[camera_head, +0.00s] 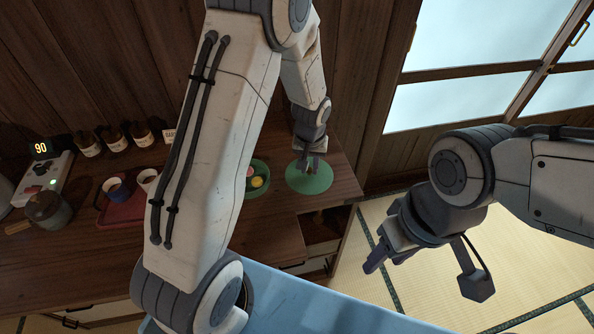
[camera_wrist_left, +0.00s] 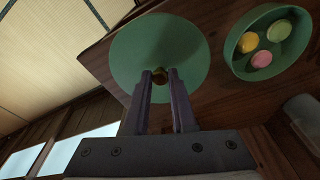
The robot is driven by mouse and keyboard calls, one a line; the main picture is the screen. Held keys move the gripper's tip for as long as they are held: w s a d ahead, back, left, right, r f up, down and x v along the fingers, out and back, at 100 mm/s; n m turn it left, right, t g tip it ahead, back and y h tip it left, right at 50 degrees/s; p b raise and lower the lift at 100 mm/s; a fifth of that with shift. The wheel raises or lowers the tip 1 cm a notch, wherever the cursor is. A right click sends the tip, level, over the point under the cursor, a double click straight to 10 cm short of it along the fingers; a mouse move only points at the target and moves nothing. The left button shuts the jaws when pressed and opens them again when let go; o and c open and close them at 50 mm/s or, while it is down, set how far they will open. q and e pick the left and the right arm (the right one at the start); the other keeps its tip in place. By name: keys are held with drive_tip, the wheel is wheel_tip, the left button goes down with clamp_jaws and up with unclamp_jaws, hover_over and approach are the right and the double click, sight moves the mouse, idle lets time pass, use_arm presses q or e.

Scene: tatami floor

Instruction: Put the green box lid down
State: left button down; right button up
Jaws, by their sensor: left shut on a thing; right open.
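The green box lid (camera_head: 309,179) is a round flat disc at the right end of the wooden counter. My left gripper (camera_head: 310,167) is over its middle. In the left wrist view the lid (camera_wrist_left: 150,45) shows a small brass-coloured knob, and my left gripper (camera_wrist_left: 159,80) is shut on that knob. I cannot tell whether the lid touches the counter. The open green box (camera_head: 260,187) stands just left of the lid; in the left wrist view the box (camera_wrist_left: 233,55) holds yellow, green and pink round sweets. My right gripper (camera_head: 420,270) is open and empty, in front of the tatami.
The wooden counter (camera_head: 60,245) carries a red tray (camera_head: 122,212) with cups, a dark pot (camera_head: 48,210), several jars (camera_head: 115,138) and a device reading 90 (camera_head: 42,150). The counter's right edge lies close to the lid. Tatami floor (camera_head: 430,290) is open at right.

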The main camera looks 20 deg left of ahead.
sight(297, 173)
use_arm(q)
drive_tip(key=a+f, duration=0.1)
drive_tip(key=w+a+f, duration=0.1)
drive_tip(key=w+a+p, duration=0.1)
drive_tip(key=a, duration=0.1)
drive_tip(key=shift+a+f, duration=0.1)
drive_tip(key=shift+f, duration=0.3)
wheel_tip(297, 173, down, 4)
drive_tip(key=shift+r+p, duration=0.1)
drive_tip(key=shift+p, duration=0.25)
drive_tip(key=shift+f, duration=0.3)
drive_tip(key=c, duration=0.7)
unclamp_jaws()
